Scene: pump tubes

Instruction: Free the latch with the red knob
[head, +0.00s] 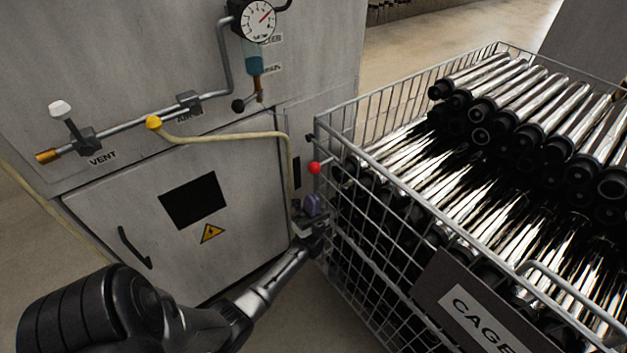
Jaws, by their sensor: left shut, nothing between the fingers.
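The red knob (314,168) is a small ball at the near left corner of the wire cage (345,143), beside the grey cabinet. The latch parts around it are too small and dark to make out. My left arm comes in from the lower left, and its gripper (311,222) is below the red knob, apart from it. The gripper is shut and holds nothing. A small purple piece (312,204) shows at its fingers; I cannot tell what it belongs to. My right gripper is out of view.
The cage is heaped with shiny tubes (520,90) with black ends. The grey cabinet (110,210) stands at left, with a dark handle (134,247), a VENT valve (85,140) and a gauge (258,20). A yellowish hose (225,136) hangs down close to the knob.

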